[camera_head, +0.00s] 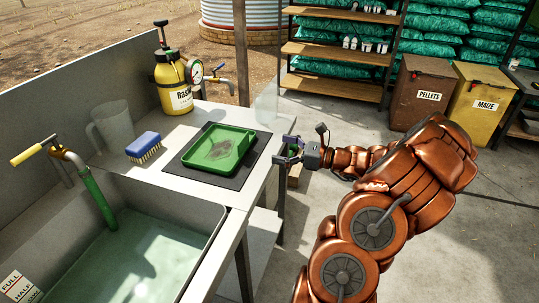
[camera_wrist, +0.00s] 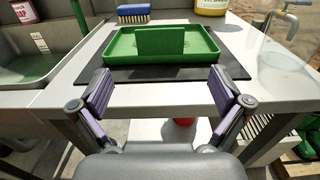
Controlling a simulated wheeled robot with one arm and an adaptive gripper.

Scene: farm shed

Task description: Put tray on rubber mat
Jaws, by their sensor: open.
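A green tray (camera_head: 219,148) lies flat on the dark rubber mat (camera_head: 238,181) on the bench top beside the sink. In the wrist view the tray (camera_wrist: 122,56) sits on the mat (camera_wrist: 229,67), with a raised green piece standing along its middle. A dark smudge shows on the tray's floor in the head view. My gripper (camera_head: 284,154) is at the bench's right edge, apart from the tray. In the wrist view my gripper (camera_wrist: 167,92) is open and empty, its two fingers spread in front of the tray's near side.
A blue brush (camera_head: 143,146), a clear jug (camera_head: 113,127) and a yellow sprayer (camera_head: 172,82) stand on the bench left of and behind the mat. A water-filled sink (camera_head: 130,262) with a tap (camera_head: 70,155) lies at front left. A clear container (camera_head: 266,104) stands behind the mat.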

